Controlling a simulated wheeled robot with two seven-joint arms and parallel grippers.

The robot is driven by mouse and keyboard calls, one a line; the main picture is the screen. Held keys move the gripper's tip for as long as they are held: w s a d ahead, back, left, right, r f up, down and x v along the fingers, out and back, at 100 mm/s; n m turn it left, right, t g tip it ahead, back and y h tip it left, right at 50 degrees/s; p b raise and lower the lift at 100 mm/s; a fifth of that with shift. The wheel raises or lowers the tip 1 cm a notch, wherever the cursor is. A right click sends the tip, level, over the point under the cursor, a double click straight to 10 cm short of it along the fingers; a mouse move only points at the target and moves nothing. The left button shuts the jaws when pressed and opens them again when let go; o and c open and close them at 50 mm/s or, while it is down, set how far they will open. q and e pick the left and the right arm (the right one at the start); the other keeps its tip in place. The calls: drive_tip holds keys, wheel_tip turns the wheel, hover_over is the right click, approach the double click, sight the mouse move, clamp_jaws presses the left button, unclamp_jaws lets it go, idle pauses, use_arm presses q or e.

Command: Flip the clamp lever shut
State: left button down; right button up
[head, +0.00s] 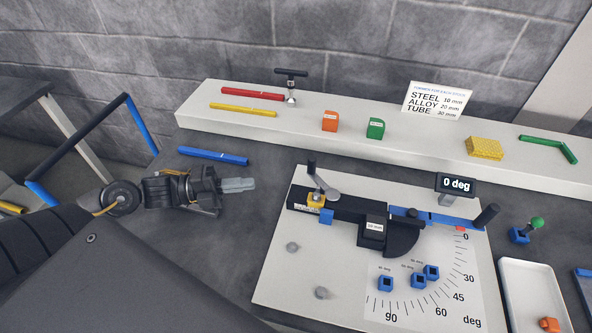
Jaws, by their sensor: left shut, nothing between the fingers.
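The clamp lever (322,187) is a light grey arm with an upright black handle, at the left end of the black bending fixture (345,207) on a white plate (282,278). I cannot tell from this view whether the clamp presses on anything. My left gripper (248,184) is shut and empty, left of the lever and apart from it, over the dark bench. My right gripper is not in view.
A blue bar (213,155) lies behind my left gripper. A digital display (455,184) reads 0 deg. A blue arm with a black handle (486,216) lies right of the fixture. Several blue pegs stand on the angle scale. A white shelf (300,131) runs behind.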

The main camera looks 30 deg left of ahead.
use_arm(q)
drive_tip(key=p+x, duration=0.1)
drive_tip(key=x, duration=0.3)
drive_tip(key=p+x, duration=0.1)
drive_tip(key=x, duration=0.4)
drive_tip(key=shift+w+d+r+p, duration=0.1)
drive_tip(key=shift+r+p, duration=0.15)
drive_tip(key=shift+p, duration=0.05)
drive_tip(key=w, duration=0.1)
drive_tip(key=w+d+p, duration=0.1)
drive_tip(key=w, duration=0.1)
drive_tip(key=shift+w+f, duration=0.1)
drive_tip(key=shift+w+d+f, duration=0.15)
drive_tip(key=shift+w, duration=0.4)
